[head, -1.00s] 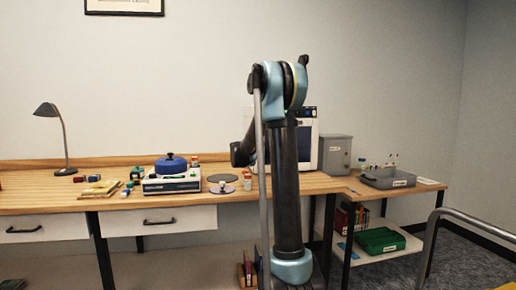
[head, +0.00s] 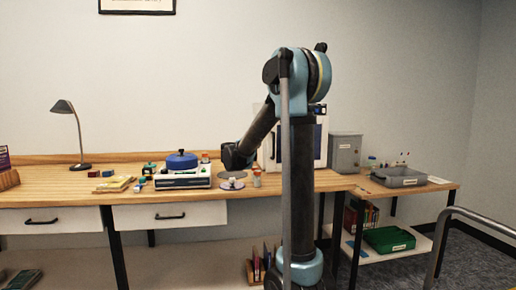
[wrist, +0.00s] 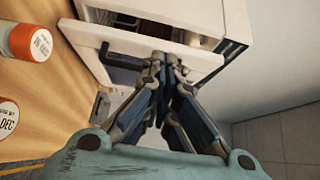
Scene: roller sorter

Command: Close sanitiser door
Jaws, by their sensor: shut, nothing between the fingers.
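The sanitiser is a white cabinet (head: 319,148) on the bench, partly hidden behind my arm in the head view. A white panel with a dark upright handle, seemingly its door (head: 266,140), shows left of my arm. In the wrist view the cabinet (wrist: 205,30) fills the top, with a pale panel and dark handle (wrist: 122,54) below a dark gap. The door looks open, but I cannot tell how far. My gripper (wrist: 161,60) is shut and empty, its tips close in front of the pale panel. I cannot tell whether they touch it. The head view hides the fingers.
Orange-capped bottles (wrist: 30,42) stand on the bench, left in the wrist view. A blue-lidded device (head: 182,170) sits left of my arm. A grey box (head: 345,150) and grey tray (head: 400,177) are to the right. A metal rail (head: 480,219) is at lower right.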

